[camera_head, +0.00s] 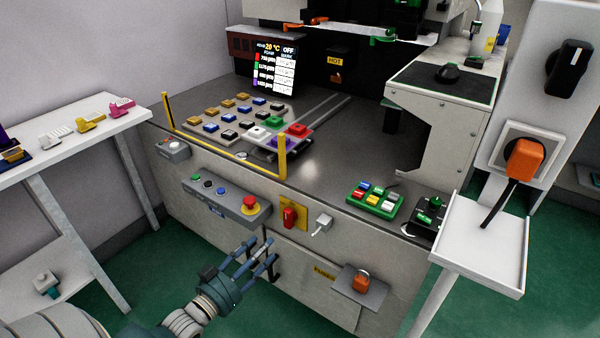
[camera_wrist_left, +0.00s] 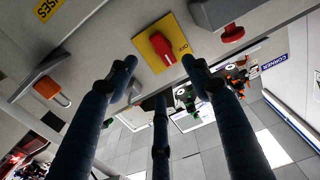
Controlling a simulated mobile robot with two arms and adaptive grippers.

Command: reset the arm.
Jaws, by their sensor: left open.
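My left gripper (camera_head: 254,257) is open and empty in the head view, in front of the machine's front panel, below the grey button box. Its blue fingers also show in the left wrist view (camera_wrist_left: 160,75), spread apart with nothing between them. Past the fingertips is a red rotary switch (camera_wrist_left: 161,46) on a yellow plate; in the head view the red switch (camera_head: 289,216) is above and right of the gripper. Whether the fingers touch the panel cannot be told. My right gripper is in neither view.
A grey button box with a red emergency stop (camera_head: 250,203) juts from the panel above the gripper. A padlock (camera_head: 361,281) on a bracket is to the right. A white side table (camera_head: 70,150) stands left. The green floor (camera_head: 120,290) between is free.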

